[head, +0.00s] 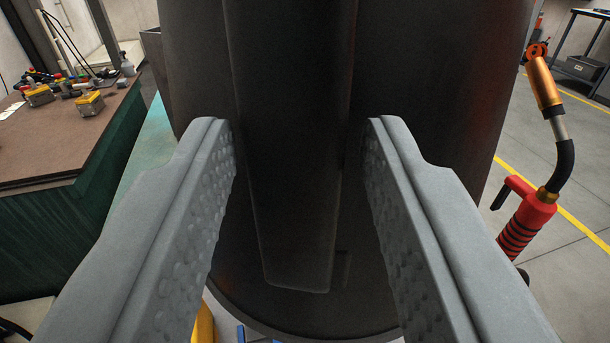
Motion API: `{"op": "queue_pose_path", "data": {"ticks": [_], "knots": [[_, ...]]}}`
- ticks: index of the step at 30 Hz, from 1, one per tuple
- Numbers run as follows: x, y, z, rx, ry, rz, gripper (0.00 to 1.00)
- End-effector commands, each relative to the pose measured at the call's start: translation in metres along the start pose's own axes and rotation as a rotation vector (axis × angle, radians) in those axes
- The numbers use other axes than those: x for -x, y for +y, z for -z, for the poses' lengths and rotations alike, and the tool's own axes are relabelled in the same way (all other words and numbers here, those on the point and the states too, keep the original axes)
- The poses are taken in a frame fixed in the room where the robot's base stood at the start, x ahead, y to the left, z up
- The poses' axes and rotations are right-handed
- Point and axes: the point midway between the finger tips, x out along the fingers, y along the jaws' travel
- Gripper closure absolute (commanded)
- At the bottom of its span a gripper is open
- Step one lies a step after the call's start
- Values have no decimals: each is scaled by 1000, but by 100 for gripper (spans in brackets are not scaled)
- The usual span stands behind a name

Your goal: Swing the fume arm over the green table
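A large dark round hood (430,120), which looks like the fume arm's hood, fills the middle of the head view. A long dark upright handle (295,200) runs down its near face. My gripper (301,125) is open, with one grey finger on each side of the handle. A gap shows between the handle's lower part and each finger; near the fingertips I cannot tell whether they touch. A strip of a green surface (150,140), perhaps the green table, shows left of the hood. The hood hides the rest. The fume arm's upper part is out of view.
A brown-topped bench (60,135) with a dark green side stands at the left, holding yellow boxes (90,103) and small parts. A red and copper torch (527,215) stands close on the right. Open grey floor (570,150) with yellow lines lies beyond it.

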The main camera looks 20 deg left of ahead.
Motion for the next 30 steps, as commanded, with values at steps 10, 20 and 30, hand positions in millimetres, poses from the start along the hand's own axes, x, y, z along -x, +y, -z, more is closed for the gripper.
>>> {"op": "queue_pose_path", "data": {"ticks": [10,20,30], "knots": [[36,0,1,1,2,-3,64],[102,1,1,0,1,-4,64],[159,2,0,0,0,-4,64]]}}
